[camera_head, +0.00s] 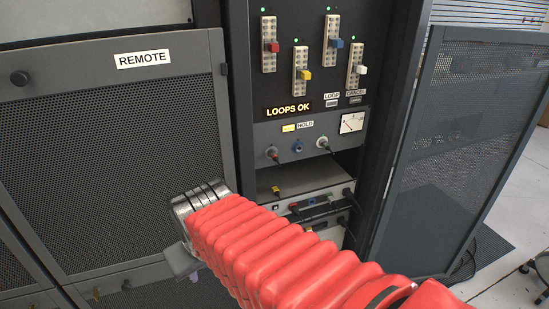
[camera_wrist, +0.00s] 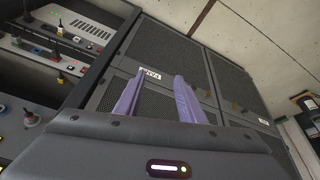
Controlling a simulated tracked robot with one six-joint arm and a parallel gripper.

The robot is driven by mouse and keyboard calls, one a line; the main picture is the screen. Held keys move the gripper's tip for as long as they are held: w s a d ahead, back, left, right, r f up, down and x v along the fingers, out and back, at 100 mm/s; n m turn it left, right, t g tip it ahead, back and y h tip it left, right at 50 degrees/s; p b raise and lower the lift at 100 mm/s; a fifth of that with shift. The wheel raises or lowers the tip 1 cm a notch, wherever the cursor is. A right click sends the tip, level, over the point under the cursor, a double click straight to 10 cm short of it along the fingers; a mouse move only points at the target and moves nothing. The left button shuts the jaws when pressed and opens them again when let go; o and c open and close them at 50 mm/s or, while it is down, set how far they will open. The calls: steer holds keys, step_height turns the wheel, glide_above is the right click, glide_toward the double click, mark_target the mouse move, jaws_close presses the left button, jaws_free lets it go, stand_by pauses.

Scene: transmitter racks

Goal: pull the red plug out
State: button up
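On the rack's grey jack panel (camera_head: 330,128), the leftmost connector looks like a dark plug with a reddish part (camera_head: 272,153). A similar plug with an orange-red part (camera_wrist: 32,118) shows at the left edge of the wrist view. Higher up, a red knob (camera_head: 271,46) sits on the leftmost slider strip. My gripper (camera_wrist: 160,76) has its two purple fingers apart with nothing between them. It points at the mesh door, away from the connectors. In the head view my red-sleeved arm hides most of the gripper, which is low and left of the jack panel.
A blue connector (camera_head: 298,146) and a dark plug (camera_head: 324,143) share the panel. A shelf unit (camera_head: 300,180) with small coloured connectors is below. The REMOTE mesh door (camera_head: 120,150) stands left, another mesh door (camera_head: 450,150) right. The sign reads LOOPS OK (camera_head: 288,110).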

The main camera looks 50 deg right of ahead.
steer(key=d+f+h, duration=0.1)
steer(key=d+f, duration=0.3)
steer(key=d, duration=0.5)
steer(key=d+f+h, duration=0.2)
steer(key=d+f, duration=0.2)
steer(key=d, duration=0.5)
steer(key=n+t+h, duration=0.5)
steer(key=n+t, duration=0.6)
steer(key=n, duration=0.5)
glide_toward(277, 159)
steer(key=shift+w+d+f, duration=0.25)
steer(key=shift+w+f, duration=0.15)
steer(key=shift+f, duration=0.05)
steer(key=shift+m, duration=0.3)
steer(key=shift+x, duration=4.55)
steer(key=shift+r, duration=0.15)
steer(key=shift+c, duration=0.5)
jaws_close()
